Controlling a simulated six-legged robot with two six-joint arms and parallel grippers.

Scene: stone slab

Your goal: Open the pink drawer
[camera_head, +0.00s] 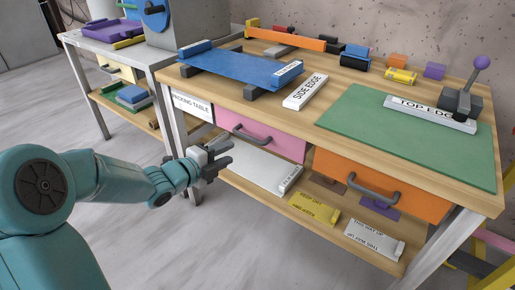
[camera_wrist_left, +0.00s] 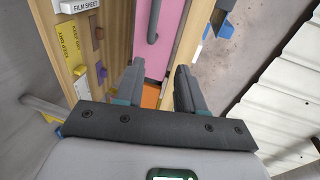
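The pink drawer (camera_head: 280,143) is set under the wooden top of the packing table, left of an orange drawer (camera_head: 385,182). Its front appears flush with the table, and it has a grey bar handle (camera_head: 252,135). In the left wrist view the pink drawer front (camera_wrist_left: 153,60) and its handle (camera_wrist_left: 154,22) lie ahead, beyond the fingertips. My left gripper (camera_head: 222,155) is just in front of and to the left of the drawer, apart from the handle. In the wrist view its fingers (camera_wrist_left: 157,85) are spread with nothing between them. My right gripper is not in view.
The tabletop carries a blue sheet (camera_head: 240,68), a "SIDE EDGE" block (camera_head: 306,92), a green mat (camera_head: 400,135) and a lever with a purple knob (camera_head: 480,65). A lower shelf (camera_head: 345,225) holds labelled packets. Another table (camera_head: 88,42) stands at the left. Floor at lower middle is clear.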

